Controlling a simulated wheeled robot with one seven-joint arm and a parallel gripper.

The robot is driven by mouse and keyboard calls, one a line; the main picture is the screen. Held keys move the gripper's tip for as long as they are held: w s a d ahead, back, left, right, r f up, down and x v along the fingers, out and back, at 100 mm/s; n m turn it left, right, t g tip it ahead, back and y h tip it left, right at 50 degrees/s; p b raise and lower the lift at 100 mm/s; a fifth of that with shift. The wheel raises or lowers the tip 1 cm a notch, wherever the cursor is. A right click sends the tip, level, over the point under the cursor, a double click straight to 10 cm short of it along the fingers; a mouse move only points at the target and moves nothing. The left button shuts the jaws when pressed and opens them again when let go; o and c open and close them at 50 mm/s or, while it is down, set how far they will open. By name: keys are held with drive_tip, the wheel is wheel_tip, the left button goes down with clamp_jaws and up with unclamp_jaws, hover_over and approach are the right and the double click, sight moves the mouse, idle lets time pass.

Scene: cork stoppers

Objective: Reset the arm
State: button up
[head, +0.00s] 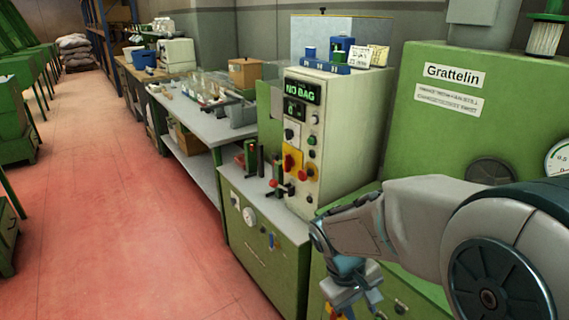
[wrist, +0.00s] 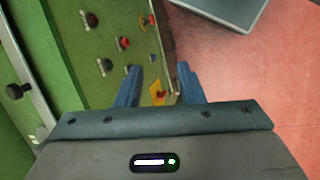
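My gripper (head: 352,304) hangs at the end of my arm at the lower right of the head view, in front of the green machine. The arm is bent, with the gripper low and partly cut off by the bottom edge. In the wrist view my gripper (wrist: 158,72) shows two blue fingers spread apart, with nothing held between them. Behind the gap are a green panel (wrist: 95,60) with several knobs and a yellow plate with a red knob (wrist: 158,94), at some distance.
A control cabinet (head: 340,120) with a "NO BAG" display stands left of the green "Grattelin" machine (head: 500,130). A long workbench (head: 200,120) carries clutter. The red floor (head: 110,230) on the left is clear.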

drive_tip(key=s+r+m+t+y+p, duration=0.2)
drive_tip(key=r, duration=0.4)
drive_tip(key=s+r+m+t+y+p, duration=0.1)
drive_tip(key=s+r+m+t+p, duration=0.1)
drive_tip(key=r, duration=0.5)
drive_tip(key=shift+s+a+m+y+p, duration=0.15)
drive_tip(key=shift+s+m+y+p, duration=0.25)
drive_tip(key=shift+s+m+p, duration=0.3)
drive_tip(key=shift+r, duration=0.1)
idle(0.6)
